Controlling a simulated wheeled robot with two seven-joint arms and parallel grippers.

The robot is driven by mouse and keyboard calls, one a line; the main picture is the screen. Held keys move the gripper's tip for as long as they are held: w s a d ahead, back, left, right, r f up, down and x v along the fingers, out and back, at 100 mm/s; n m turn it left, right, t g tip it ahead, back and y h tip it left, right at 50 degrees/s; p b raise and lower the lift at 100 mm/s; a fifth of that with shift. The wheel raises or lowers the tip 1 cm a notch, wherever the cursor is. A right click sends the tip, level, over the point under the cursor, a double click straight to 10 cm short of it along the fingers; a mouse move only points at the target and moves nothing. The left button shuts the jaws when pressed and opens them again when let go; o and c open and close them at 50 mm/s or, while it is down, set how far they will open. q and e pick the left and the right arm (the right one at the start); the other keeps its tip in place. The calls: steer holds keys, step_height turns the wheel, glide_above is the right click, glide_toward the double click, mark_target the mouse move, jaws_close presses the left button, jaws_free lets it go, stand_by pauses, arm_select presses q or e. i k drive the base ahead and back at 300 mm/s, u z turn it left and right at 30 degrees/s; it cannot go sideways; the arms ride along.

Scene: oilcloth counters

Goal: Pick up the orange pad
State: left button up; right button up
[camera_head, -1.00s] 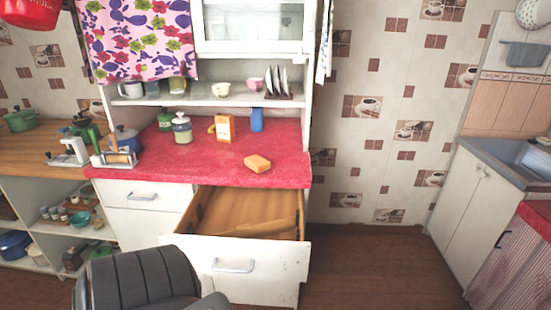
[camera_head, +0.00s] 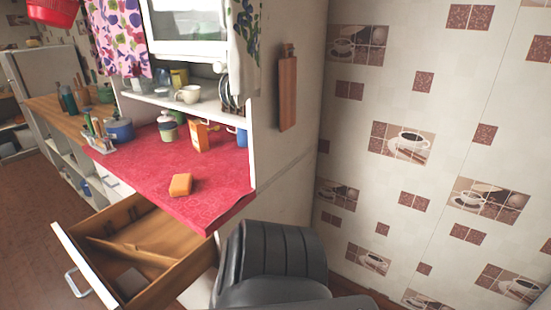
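The orange pad (camera_head: 180,185) is a small block-like piece. It lies flat on the red oilcloth counter (camera_head: 130,165) of the white cabinet, close to the counter's front edge and above the open drawer. Nothing covers it. Neither of my grippers shows in the head view.
A wooden drawer (camera_head: 75,250) stands pulled out below the counter, with a divider inside. An orange-yellow box (camera_head: 197,136), a lidded jar (camera_head: 168,131) and a blue pot (camera_head: 119,129) stand farther back on the counter. A cutting board (camera_head: 288,90) hangs on the cabinet's side.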

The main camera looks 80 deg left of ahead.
mark_target(181, 185)
steer(key=i, duration=0.15)
steer(key=u, duration=0.7)
